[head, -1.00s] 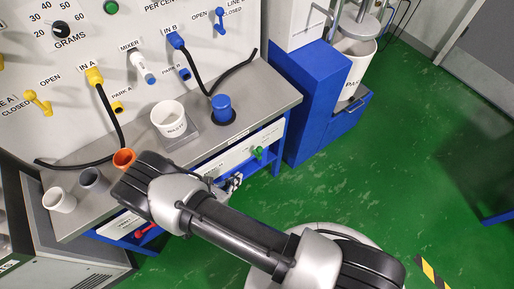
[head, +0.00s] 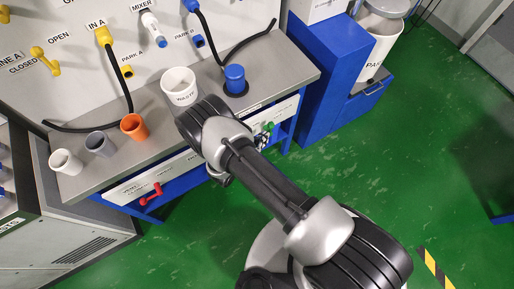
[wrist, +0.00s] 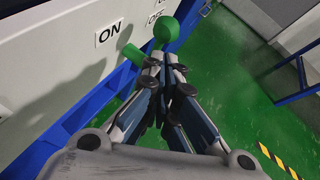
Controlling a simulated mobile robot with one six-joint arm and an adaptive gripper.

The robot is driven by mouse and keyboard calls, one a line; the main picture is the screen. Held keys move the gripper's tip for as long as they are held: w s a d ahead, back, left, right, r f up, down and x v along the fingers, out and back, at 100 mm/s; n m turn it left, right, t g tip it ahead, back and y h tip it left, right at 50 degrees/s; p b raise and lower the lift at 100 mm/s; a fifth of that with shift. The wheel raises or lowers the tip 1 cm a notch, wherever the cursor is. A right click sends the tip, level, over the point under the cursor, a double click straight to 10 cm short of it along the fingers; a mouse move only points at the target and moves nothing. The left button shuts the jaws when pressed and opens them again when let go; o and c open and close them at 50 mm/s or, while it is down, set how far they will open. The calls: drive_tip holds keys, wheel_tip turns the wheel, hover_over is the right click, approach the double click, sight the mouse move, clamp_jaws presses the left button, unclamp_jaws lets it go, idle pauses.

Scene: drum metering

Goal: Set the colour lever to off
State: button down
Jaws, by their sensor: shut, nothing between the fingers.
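A green lever (head: 268,127) is on the white front panel below the bench top, at its right part. The wrist view shows its round green knob (wrist: 167,31) and green pivot (wrist: 130,53), close to the ON and OFF labels. The knob is near the OFF label. A red lever (head: 152,193) is farther left on the same front. I cannot read which lever is named colour. My gripper (wrist: 165,62) is shut and empty, its fingertips just below the green knob; whether they touch it I cannot tell. In the head view my arm hides most of it.
The bench top holds a white waste cup (head: 180,87), an orange cup (head: 134,127), a grey cup (head: 100,144), a white cup (head: 66,162) and a blue capped piece (head: 235,79). A blue cabinet (head: 327,66) stands at right. Green floor (head: 420,165) is open there.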

drive_tip(key=shift+w+d+r, duration=0.2)
drive_tip(key=shift+w, duration=0.25)
drive_tip(key=shift+r, duration=0.1)
drive_tip(key=shift+w+d+g+p, duration=0.2)
drive_tip(key=shift+g+p, duration=0.1)
drive_tip(key=shift+p, duration=0.25)
